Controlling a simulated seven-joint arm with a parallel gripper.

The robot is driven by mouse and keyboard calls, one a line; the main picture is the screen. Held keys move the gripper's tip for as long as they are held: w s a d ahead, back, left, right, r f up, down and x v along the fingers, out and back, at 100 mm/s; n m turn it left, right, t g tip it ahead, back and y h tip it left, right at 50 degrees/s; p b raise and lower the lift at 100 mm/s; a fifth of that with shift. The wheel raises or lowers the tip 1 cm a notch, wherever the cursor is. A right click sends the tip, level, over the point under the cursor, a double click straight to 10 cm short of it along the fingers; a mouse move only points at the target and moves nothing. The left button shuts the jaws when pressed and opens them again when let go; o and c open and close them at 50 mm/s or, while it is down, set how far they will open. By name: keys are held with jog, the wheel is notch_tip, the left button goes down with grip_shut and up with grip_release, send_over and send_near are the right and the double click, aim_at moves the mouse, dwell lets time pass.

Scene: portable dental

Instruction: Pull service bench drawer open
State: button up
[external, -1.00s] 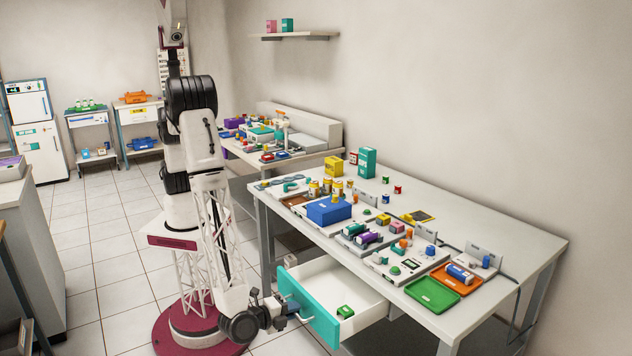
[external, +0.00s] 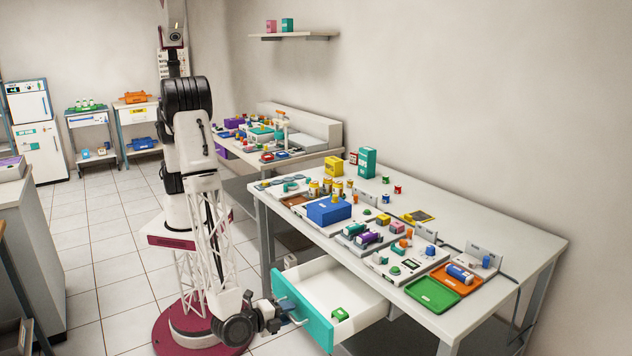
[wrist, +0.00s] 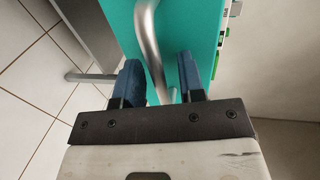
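The service bench drawer (external: 352,284) is pulled well out of the bench, with a teal front and white inside. Its curved metal handle (wrist: 150,45) runs between the two blue fingers of my gripper (wrist: 160,82) in the wrist view. The fingers stand apart, with a gap on the right of the handle. The handle is close to the left finger; whether they touch is unclear. In the external view my gripper (external: 285,312) is low in front of the teal front. A small green box (external: 340,314) lies in the drawer.
The service bench (external: 500,222) carries a blue box (external: 328,210), a green tray (external: 432,294), an orange tray (external: 461,277) and several small items above the drawer. Tiled floor (external: 110,260) is free left of my base.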

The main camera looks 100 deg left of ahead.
jog(key=v, duration=0.7)
jog(key=shift+s+d, duration=0.3)
jog(key=shift+r, duration=0.1)
dwell(0.6)
jog(key=a+r+n+g+h, duration=0.1)
jog(key=a+r+n+g, duration=0.3)
jog(key=a+r, duration=1.15)
jog(key=a+r+n+g+h, duration=0.1)
jog(key=a+r+g, duration=0.5)
jog(key=a+r, duration=0.9)
jog(key=s+a+r+n+g+h, duration=0.1)
jog(key=s+a+r+h, duration=0.3)
jog(key=a, duration=0.5)
jog(key=s+a+r+n+h, duration=0.1)
jog(key=s+a+r, duration=0.1)
jog(key=s+a, duration=0.55)
jog(key=s+a+r+n+t+h, duration=0.1)
jog(key=s+a+r+h, duration=0.3)
jog(key=s+a, duration=0.4)
jog(key=s+t, duration=0.1)
jog(key=s, duration=0.5)
jog(key=shift+n+t, duration=0.3)
jog(key=shift+n, duration=0.1)
